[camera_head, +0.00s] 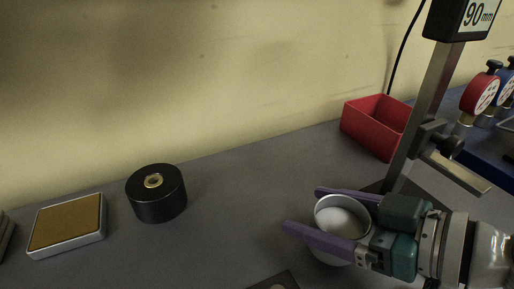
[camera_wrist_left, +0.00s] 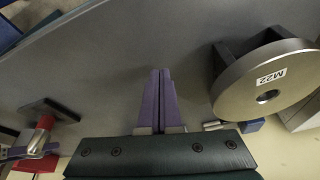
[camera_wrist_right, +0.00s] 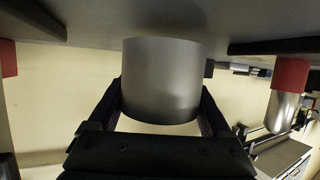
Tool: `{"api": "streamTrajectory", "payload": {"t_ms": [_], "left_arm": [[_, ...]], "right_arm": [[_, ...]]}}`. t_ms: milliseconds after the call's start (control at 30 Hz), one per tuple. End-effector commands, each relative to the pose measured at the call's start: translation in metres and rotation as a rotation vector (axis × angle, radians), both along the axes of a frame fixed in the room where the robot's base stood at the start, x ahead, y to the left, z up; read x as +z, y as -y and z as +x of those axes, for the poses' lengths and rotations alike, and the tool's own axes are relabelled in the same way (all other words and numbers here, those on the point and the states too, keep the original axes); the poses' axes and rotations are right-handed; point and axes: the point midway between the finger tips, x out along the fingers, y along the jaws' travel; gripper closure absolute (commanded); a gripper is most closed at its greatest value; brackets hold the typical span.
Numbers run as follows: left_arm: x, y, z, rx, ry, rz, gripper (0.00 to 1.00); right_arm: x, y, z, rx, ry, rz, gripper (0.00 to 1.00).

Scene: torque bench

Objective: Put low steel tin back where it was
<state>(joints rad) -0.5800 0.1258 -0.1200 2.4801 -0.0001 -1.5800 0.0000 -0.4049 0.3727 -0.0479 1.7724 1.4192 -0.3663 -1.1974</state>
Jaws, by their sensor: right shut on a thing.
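The low steel tin (camera_head: 329,211) is a round, open-topped metal cup with a pale inside, at the lower right of the head view. My right gripper (camera_head: 318,217) is shut on it, with one purple finger on each side. In the right wrist view the tin (camera_wrist_right: 162,80) fills the space between the fingers, its wall smooth and grey. I cannot tell whether its base touches the bench. My left gripper (camera_wrist_left: 158,98) shows only in the left wrist view, its purple fingers together and empty.
A height stand (camera_head: 432,95) and a red bin (camera_head: 375,125) are just behind the tin. A black knob-like cylinder (camera_head: 157,197) and a brown-topped block (camera_head: 66,224) stand left. A dark plate (camera_head: 270,282) lies at the front edge. A steel M22 disc (camera_wrist_left: 240,92) is near my left gripper.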

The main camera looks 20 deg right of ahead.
Motion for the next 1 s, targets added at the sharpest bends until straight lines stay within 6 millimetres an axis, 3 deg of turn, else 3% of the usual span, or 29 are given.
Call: {"api": "streamTrajectory", "payload": {"t_ms": [1000], "left_arm": [[-0.018, 0.003, 0.000, 0.007, -0.001, -0.011, 1.00]], "right_arm": [[-0.016, 0.000, 0.000, 0.000, -0.001, 0.000, 0.92]]}}
